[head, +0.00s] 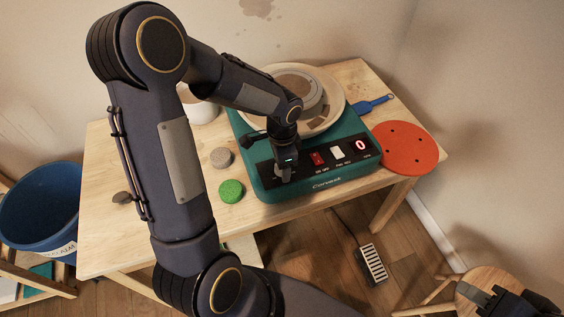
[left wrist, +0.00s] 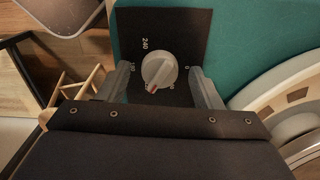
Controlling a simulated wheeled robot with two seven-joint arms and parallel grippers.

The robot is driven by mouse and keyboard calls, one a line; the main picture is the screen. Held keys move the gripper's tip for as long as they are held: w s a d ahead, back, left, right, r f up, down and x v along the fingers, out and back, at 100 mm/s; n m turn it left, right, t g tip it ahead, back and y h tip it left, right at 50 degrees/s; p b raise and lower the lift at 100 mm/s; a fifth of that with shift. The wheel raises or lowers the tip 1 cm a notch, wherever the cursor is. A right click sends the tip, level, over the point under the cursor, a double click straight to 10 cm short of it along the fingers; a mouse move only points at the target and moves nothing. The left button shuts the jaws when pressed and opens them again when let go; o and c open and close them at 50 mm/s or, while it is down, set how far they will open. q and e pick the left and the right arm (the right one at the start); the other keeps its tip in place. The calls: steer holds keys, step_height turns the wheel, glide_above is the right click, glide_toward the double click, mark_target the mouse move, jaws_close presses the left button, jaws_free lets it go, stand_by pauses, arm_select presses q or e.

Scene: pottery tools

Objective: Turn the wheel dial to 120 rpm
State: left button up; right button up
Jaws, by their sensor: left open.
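The pottery wheel (head: 260,172) has a teal body on the wooden table, with a black control panel along its front. Its red display (head: 361,145) reads 0. The dial (left wrist: 159,70) is a round pale grey knob with a red mark at its lower edge in the left wrist view. A 240 label shows above it; smaller labels at its sides are hard to read. My left gripper (left wrist: 161,88) is open, one finger on each side of the dial, with gaps visible. In the head view the left gripper (head: 284,172) hides the dial. My right gripper (head: 492,299) is at the lower right corner, away from the wheel.
A red switch (head: 318,159) and a white switch (head: 337,153) sit beside the display. A green sponge (head: 231,191) and a grey round piece (head: 221,158) lie left of the wheel. An orange disc (head: 408,147) is right. A foot pedal (head: 373,264) lies on the floor.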

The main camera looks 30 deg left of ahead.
arm_select(q)
step_height(320, 180, up, 7)
steer(key=shift+r, duration=0.4)
stand_by(0.4)
steer(key=shift+s+r, duration=0.1)
steer(key=s+d+r+n+t+h, duration=0.2)
steer(key=s+r+n, duration=0.2)
steer(key=s, duration=0.4)
steer(key=s+d+r+n+t+h, duration=0.1)
steer(key=s+d+r+n+t, duration=0.1)
steer(key=s+n, duration=0.4)
steer(key=s+r+t, duration=0.1)
steer(key=s, duration=0.2)
steer(key=shift+s+r+n+t+h, duration=0.15)
steer(key=shift+r+n+t+h, duration=0.15)
steer(key=shift+r+n+h, duration=0.1)
steer(key=shift+c, duration=0.2)
stand_by(0.5)
